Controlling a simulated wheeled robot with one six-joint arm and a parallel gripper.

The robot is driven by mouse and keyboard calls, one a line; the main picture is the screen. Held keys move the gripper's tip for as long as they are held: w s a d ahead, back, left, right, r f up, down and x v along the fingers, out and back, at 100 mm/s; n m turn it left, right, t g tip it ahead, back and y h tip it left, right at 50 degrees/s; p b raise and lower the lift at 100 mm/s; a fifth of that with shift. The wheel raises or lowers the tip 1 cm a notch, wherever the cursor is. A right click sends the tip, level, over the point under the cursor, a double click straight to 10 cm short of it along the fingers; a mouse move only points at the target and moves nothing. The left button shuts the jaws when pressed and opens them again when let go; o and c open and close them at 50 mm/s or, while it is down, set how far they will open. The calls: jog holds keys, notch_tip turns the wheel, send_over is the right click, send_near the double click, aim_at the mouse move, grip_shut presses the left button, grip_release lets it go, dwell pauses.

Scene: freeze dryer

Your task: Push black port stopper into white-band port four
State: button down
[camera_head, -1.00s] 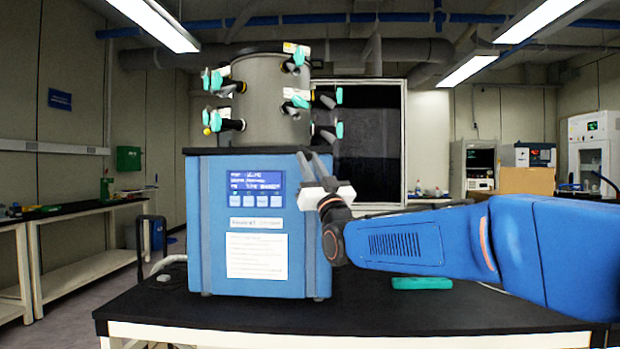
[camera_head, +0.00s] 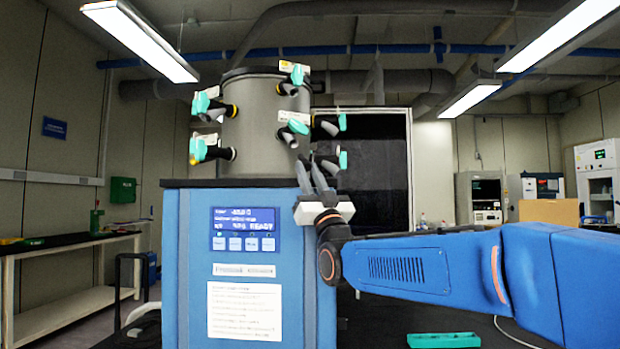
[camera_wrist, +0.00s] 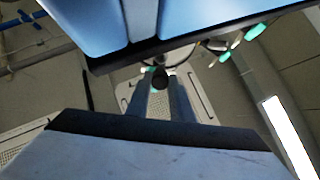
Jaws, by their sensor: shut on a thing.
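The freeze dryer's grey drum (camera_head: 266,125) stands on a blue cabinet (camera_head: 195,265) and carries several black ports with teal handles. The lower left port (camera_head: 218,153) has a pale band at the drum. The upper left port (camera_head: 220,110) has a yellow band. Which one is port four I cannot tell. My gripper (camera_head: 314,172) points upward at the cabinet's right front edge, below the right-hand ports. In the wrist view, my gripper (camera_wrist: 163,82) is shut on the small round black stopper (camera_wrist: 158,78) at its fingertips. The stopper cannot be made out clearly in the head view.
The cabinet's dark top edge (camera_head: 235,183) lies close to my fingers. A teal tray (camera_head: 443,340) lies on the black bench to the right. A side bench (camera_head: 70,245) stands at the left. The space above my gripper has ports and handles nearby.

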aim_at(299, 155)
jog(key=shift+f+x, duration=0.2)
jog(key=shift+x, duration=2.05)
jog(key=shift+f+x, duration=0.2)
jog(key=shift+x, duration=1.45)
